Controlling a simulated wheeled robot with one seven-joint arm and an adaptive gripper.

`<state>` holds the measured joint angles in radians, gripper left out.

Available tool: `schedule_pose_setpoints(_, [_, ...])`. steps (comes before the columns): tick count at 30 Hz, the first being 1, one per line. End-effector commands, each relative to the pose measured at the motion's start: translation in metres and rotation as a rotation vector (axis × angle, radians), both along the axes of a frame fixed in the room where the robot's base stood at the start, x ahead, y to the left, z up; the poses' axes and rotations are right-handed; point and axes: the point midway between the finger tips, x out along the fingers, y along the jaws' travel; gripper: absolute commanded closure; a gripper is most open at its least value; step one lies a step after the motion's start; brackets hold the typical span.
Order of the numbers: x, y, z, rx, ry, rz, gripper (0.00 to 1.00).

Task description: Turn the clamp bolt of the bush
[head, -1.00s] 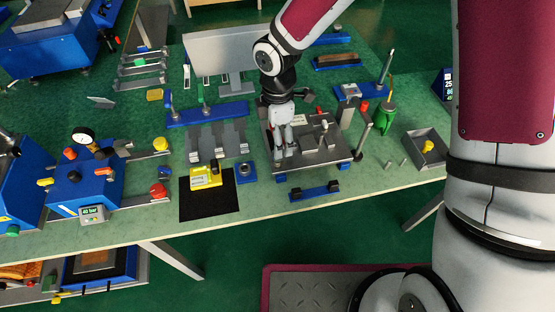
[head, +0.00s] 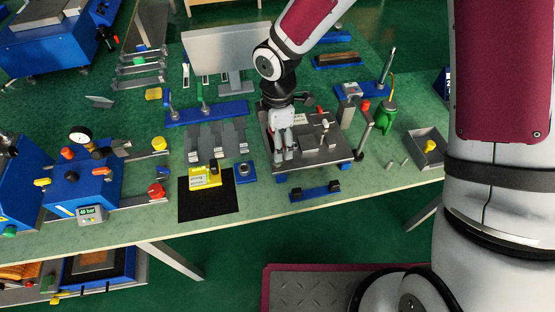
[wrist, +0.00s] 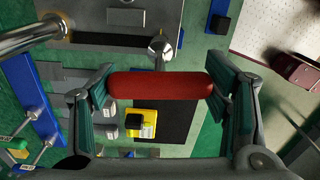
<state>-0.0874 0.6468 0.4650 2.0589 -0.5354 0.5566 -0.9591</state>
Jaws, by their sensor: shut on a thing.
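My gripper (head: 284,153) points down over the left part of a grey fixture plate (head: 338,155) on the bench. In the wrist view my gripper (wrist: 160,92) has its two fingers pressed on the ends of a red cylindrical handle (wrist: 160,86). A shiny round-ended metal rod (wrist: 160,50) shows just beyond the handle; I cannot tell whether they are joined. Another thick metal rod (wrist: 30,36) crosses the upper left. In the head view the handle is hidden by the gripper. I cannot make out the bush or its clamp bolt for certain.
Upright metal parts (head: 326,136) stand on the plate right of my gripper. A yellow device (head: 204,177) lies on a black mat (head: 207,207) to the left. A blue rail (head: 207,113) is behind it, a blue bar (head: 315,192) in front, and a grey tray (head: 413,143) at right.

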Motion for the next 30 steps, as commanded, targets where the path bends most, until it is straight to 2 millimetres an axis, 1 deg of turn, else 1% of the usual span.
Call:
schedule_pose_setpoints(21, [0.000,0.000,-0.017,0.000,0.000,-0.001,0.59])
schedule_pose_setpoints(23, [0.000,0.000,-0.016,0.000,-0.001,-0.002,0.59])
schedule_pose_setpoints(26, [0.000,0.000,-0.016,0.000,-0.001,-0.023,0.59])
schedule_pose_setpoints(30, [0.000,0.000,-0.016,0.000,-0.001,-0.127,0.59])
